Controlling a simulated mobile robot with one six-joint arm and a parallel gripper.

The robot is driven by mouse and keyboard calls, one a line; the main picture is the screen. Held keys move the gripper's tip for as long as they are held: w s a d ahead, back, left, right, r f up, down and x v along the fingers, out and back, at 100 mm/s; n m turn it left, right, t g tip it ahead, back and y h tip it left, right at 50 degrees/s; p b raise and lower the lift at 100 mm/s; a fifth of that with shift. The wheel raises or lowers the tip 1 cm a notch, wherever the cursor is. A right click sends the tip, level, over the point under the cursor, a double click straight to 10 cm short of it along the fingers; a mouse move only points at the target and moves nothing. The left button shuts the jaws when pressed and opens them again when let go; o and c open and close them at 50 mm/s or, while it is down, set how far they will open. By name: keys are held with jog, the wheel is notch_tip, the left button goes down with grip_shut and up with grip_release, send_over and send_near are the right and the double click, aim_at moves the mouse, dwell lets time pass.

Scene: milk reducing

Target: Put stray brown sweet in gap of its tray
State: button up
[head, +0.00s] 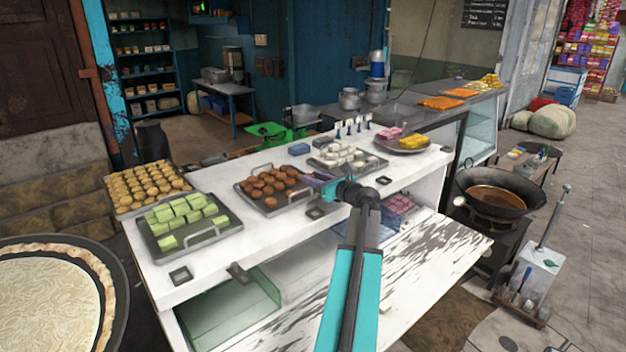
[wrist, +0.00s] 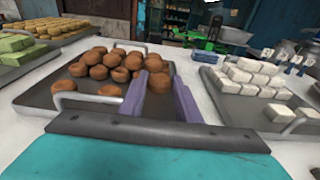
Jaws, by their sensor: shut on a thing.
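The brown sweets' tray (head: 285,207) is dark, with a wire handle, and stands mid-counter. Its round brown sweets (head: 265,182) are heaped towards the back; bare tray (wrist: 45,97) shows in front in the wrist view. My gripper (head: 313,181) is at the right end of this tray in the head view. Its purple fingers (wrist: 168,88) reach over the tray's right side in the wrist view.
The green sweets' tray (head: 165,245) is to the left and the white sweets' tray (head: 322,166) to the right, close to my gripper. Round golden sweets (head: 145,185) lie at far left. The white counter (head: 215,277) has bare strips in front.

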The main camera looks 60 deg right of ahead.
jog(key=shift+a+f, duration=0.25)
jog(key=shift+f, duration=0.3)
jog(key=shift+w+d+f, duration=0.1)
jog(key=shift+f, duration=0.05)
jog(key=shift+f+b, duration=0.25)
jog(key=shift+b, duration=0.05)
jog(key=o, duration=0.7)
jog(key=shift+o, duration=0.2)
jog(key=shift+r, duration=0.15)
jog(key=shift+r+p, duration=0.4)
jog(key=shift+r, duration=0.2)
jog(key=b+v, duration=0.3)
jog(key=v, duration=0.9)
jog(key=shift+d+b, duration=0.1)
jog(key=shift+b, duration=0.3)
